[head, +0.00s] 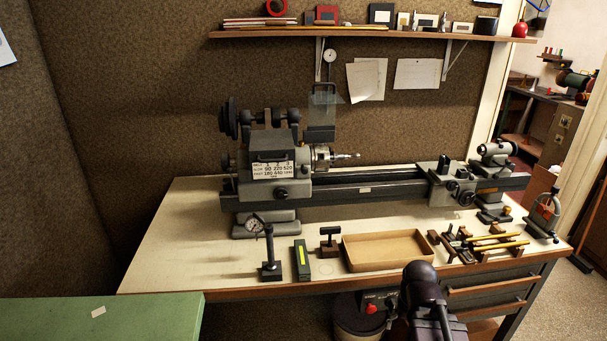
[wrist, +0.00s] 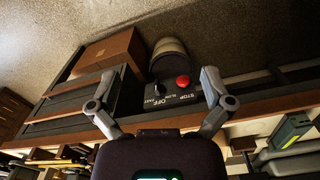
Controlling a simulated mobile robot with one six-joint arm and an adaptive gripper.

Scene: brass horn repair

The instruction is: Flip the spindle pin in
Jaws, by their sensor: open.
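The grey lathe stands along the back of the bench. Its headstock (head: 255,183) is at the left, with a speed plate (head: 274,170) and a dark round knob below it. The chuck (head: 321,158) points right and holds a thin bright piece. I cannot pick out the spindle pin on the headstock at this size. My gripper (wrist: 158,76) is open and empty in the wrist view, facing the bench front, well away from the headstock. My arm shows at the bottom of the head view, but the fingers cannot be made out there.
On the bench (head: 185,225) stand a dial gauge stand (head: 270,265), a dark green box (head: 301,262), an empty wooden tray (head: 384,250) and a tool rack (head: 482,243). A switch box with a red stop button (wrist: 183,82) is under the bench edge, beside drawers (wrist: 75,105).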

